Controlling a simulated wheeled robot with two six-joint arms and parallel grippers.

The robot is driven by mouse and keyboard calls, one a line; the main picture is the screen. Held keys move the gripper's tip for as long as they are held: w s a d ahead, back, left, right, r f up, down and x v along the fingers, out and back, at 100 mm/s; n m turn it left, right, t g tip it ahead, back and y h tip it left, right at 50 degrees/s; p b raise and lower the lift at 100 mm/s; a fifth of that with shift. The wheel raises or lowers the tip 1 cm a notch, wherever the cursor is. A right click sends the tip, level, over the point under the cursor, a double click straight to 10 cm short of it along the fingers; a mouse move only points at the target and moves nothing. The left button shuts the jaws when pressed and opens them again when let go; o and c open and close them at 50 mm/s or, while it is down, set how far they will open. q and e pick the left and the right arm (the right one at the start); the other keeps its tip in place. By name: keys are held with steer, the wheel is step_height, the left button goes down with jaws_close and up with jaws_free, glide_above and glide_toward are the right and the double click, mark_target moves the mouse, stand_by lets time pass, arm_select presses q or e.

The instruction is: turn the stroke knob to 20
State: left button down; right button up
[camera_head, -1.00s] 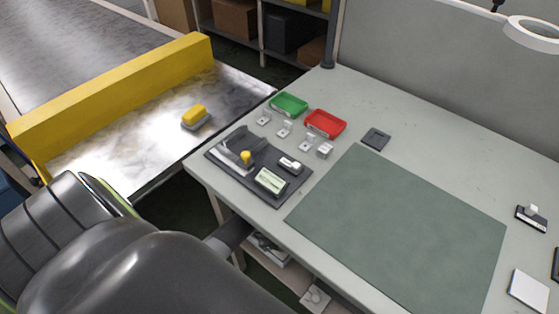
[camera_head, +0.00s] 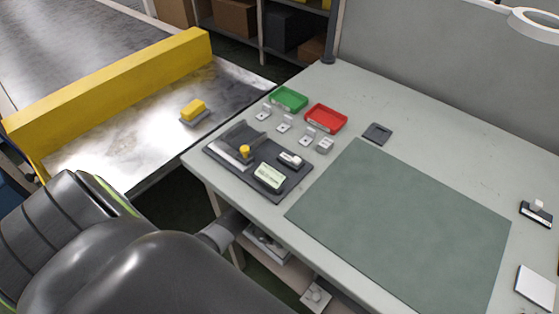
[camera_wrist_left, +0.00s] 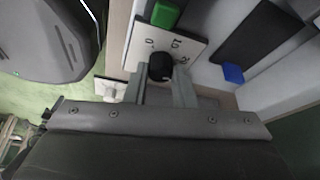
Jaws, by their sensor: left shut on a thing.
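In the left wrist view a black round knob (camera_wrist_left: 160,64) stands on a white plate (camera_wrist_left: 190,47) with dark dial figures; I make out a 0 and a 10, and part of another mark beside the knob. My left gripper (camera_wrist_left: 160,82) has its two grey fingers on either side of the knob and is shut on it. The knob's pointer is too small to tell, so I cannot read its setting. In the head view my left arm reaches toward the table's near edge, and its gripper is hidden. My right gripper is not in view.
A green block (camera_wrist_left: 165,14) sits by the plate and a blue block (camera_wrist_left: 233,73) lies to its right. In the head view, a dark fixture tray (camera_head: 215,151), a green tray (camera_head: 289,99) and a red tray (camera_head: 326,117) stand on the table. The green mat (camera_head: 400,228) is clear.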

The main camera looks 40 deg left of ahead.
arm_select(q)
steer(key=c, duration=1.2)
jaws_free()
